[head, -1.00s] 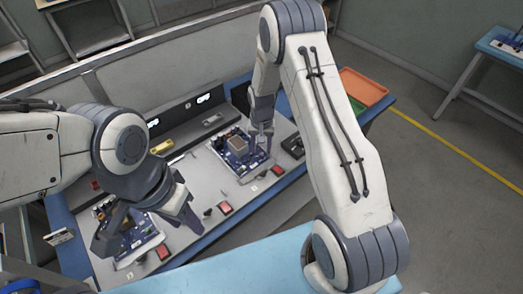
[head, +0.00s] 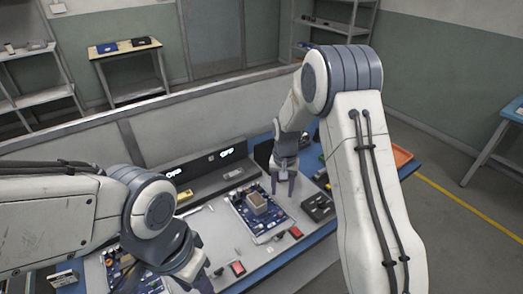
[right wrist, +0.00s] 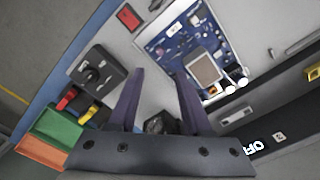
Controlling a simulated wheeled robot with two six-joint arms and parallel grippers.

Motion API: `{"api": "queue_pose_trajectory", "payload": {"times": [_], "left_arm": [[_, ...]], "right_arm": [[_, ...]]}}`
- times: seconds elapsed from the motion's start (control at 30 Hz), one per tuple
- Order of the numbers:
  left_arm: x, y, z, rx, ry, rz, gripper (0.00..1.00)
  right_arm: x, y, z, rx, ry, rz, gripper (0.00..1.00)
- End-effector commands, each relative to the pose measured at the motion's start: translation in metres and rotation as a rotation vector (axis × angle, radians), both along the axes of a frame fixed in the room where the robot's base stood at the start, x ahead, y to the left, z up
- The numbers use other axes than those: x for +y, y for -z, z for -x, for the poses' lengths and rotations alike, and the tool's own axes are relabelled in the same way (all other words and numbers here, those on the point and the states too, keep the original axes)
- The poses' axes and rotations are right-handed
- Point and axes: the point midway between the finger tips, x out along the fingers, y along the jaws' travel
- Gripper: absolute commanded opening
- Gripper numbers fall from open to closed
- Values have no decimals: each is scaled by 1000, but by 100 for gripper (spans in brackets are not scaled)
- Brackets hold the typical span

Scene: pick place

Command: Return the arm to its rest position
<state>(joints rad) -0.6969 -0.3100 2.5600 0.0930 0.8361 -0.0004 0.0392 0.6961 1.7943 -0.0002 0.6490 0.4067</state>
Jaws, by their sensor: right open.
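My right gripper (head: 284,188) is open and empty. It hangs above the bench near the back right edge of a blue circuit board (head: 245,224), which carries a square tan-topped block (head: 258,202). In the right wrist view, the two fingers of my right gripper (right wrist: 155,78) are spread with nothing between them, and the circuit board (right wrist: 170,52) lies beyond, to their upper right. My left gripper (head: 168,275) is at the bottom left of the head view, partly cut off by the frame edge, over a second circuit board (head: 148,284).
A black box (head: 318,207) sits right of the board. Orange (right wrist: 42,150) and green (right wrist: 57,127) trays are at the bench's right end.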

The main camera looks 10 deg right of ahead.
Motion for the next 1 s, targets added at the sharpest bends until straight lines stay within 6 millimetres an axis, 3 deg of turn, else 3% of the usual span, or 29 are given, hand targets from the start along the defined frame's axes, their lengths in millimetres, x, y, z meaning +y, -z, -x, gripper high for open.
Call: {"api": "queue_pose_trajectory", "payload": {"times": [0.13, 0.27, 0.37, 0.43, 0.6, 0.7, 0.8, 0.9, 1.0], "left_arm": [[0, 0, 0, 0, 0, 0, 45], [0, 0, 0, 0, 0, 0, 45], [0, 0, 0, 0, 0, 0, 45], [0, 0, 0, 0, 0, 0, 45], [0, 0, 0, 0, 0, 0, 45], [0, 0, 0, 0, 0, 0, 45], [0, 0, 0, 0, 0, 0, 45], [0, 0, 0, 0, 0, 0, 45], [0, 0, 0, 0, 0, 0, 45]], "right_arm": [[8, -7, 3, -3, -24, -1, 49], [46, -39, 24, -13, -143, -8, 49], [88, -75, 61, -24, -302, -17, 49], [115, -97, 96, -29, -428, -25, 49], [154, -136, 190, -39, -726, -48, 49], [160, -146, 238, -44, -874, -61, 49], [159, -150, 274, -47, -985, -71, 49], [156, -150, 294, -47, -1053, -77, 49], [155, -150, 303, -47, -1082, -80, 49]]}}
